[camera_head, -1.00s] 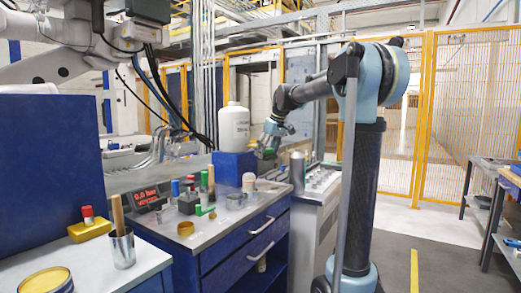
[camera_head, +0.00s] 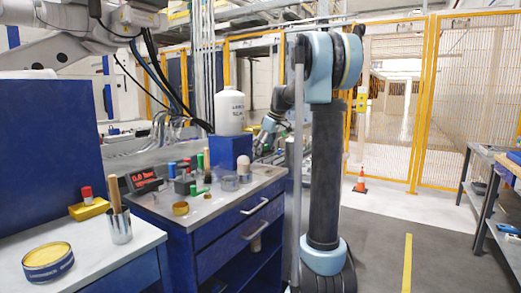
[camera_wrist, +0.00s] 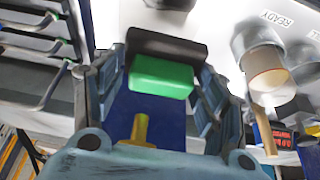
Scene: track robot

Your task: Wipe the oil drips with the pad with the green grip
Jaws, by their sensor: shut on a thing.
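The pad with the green grip shows in the wrist view, with its green grip (camera_wrist: 162,77) and a dark pad body (camera_wrist: 165,46) beyond it. My gripper (camera_wrist: 160,85) is shut on the green grip, one finger on each side. In the head view my gripper (camera_head: 264,138) is beside the blue box, partly hidden by my arm and column. I cannot make out the oil drips in either view.

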